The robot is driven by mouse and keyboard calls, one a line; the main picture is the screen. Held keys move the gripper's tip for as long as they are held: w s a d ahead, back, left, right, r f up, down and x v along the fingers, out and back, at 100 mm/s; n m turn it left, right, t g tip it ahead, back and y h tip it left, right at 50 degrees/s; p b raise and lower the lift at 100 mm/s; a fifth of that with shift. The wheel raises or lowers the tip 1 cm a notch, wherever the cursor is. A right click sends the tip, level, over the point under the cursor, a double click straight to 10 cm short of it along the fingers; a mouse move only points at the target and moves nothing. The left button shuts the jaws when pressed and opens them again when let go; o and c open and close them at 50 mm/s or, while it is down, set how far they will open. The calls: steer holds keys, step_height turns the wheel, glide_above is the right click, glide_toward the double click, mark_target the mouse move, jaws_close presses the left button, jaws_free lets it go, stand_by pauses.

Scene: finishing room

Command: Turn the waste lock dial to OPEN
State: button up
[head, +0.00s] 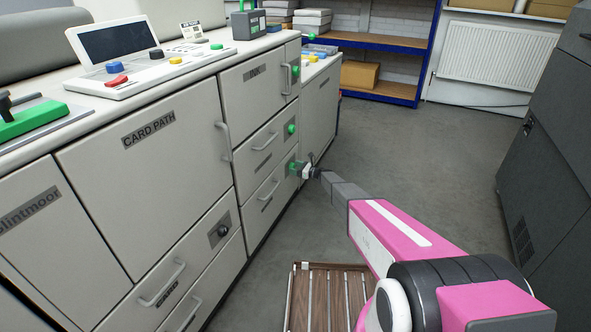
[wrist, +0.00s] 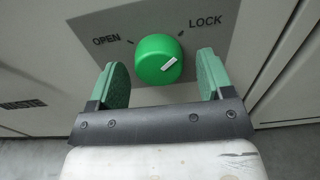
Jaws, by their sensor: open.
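The waste lock dial (wrist: 158,58) is a round green knob on a grey plate, with OPEN printed at its upper left and LOCK at its upper right. Its white pointer mark slants up and right, towards the LOCK side. My gripper (wrist: 163,72) is open, with one green finger on each side of the dial and visible gaps to it. In the head view my gripper (head: 303,171) is at the lowest green dial on the far end of the machine front, partly hiding that dial.
More green dials (head: 291,129) sit above on the same cabinet front. Drawer handles (head: 162,284) stick out along the machine. A slatted wooden surface (head: 322,290) is low below my arm. A dark grey cabinet (head: 550,120) stands at right, with clear floor (head: 430,140) between.

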steer(key=c, duration=0.9)
steer(key=n, duration=0.4)
steer(key=shift+n, duration=0.4)
steer(key=n, duration=1.1)
steer(key=shift+n, duration=2.1)
steer(key=o, duration=0.9)
steer(key=shift+w+r, duration=0.1)
